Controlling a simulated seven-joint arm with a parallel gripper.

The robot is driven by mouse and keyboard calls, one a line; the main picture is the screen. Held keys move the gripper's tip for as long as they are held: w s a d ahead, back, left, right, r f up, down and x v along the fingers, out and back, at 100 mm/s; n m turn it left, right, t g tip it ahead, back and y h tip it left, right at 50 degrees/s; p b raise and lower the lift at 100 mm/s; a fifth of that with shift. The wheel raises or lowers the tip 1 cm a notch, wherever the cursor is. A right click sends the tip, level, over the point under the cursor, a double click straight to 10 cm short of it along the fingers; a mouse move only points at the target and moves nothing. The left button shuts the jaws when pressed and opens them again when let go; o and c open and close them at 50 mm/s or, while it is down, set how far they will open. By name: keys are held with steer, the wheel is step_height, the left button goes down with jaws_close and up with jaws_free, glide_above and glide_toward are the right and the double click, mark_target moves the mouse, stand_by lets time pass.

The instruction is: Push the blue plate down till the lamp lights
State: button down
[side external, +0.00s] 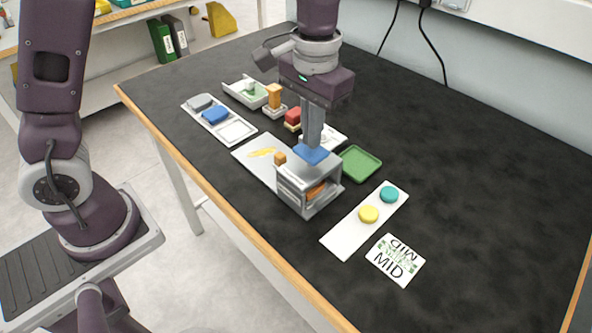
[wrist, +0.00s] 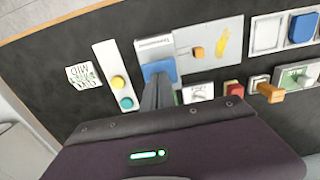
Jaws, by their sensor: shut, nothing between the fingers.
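The blue plate (side external: 311,154) is on top of a grey box-shaped fixture (side external: 293,185) near the middle of the table. My gripper (side external: 313,144) points straight down with its fingers shut and empty, their tips at the blue plate. Whether they touch or press it I cannot tell. In the wrist view the blue plate (wrist: 158,68) shows just beyond the fingertips (wrist: 158,82), which cover part of it. An orange piece (side external: 317,190) shows inside the fixture's open front. I cannot make out a lit lamp in either view.
A white strip (side external: 341,240) with a yellow disc (side external: 368,214) and a teal disc (side external: 389,194) lies right of the fixture, near a printed card (side external: 395,260). A green tray (side external: 361,163) sits behind. A white tray (side external: 240,131) with blue and grey pads lies left. The table's right side is clear.

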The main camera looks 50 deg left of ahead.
steer(key=shift+f, duration=1.15)
stand_by(0.5)
step_height(320, 180, up, 9)
stand_by(0.8)
steer(key=s+a+r+t, duration=0.2)
steer(key=s+a+r, duration=0.3)
steer(key=s, duration=0.3)
steer(key=s+a+f+t, duration=0.1)
steer(key=s+a+t, duration=0.2)
steer(key=s, duration=0.9)
steer(key=shift+s+a+f+t, duration=0.2)
steer(key=shift+f+t, duration=0.1)
steer(key=shift+f, duration=0.05)
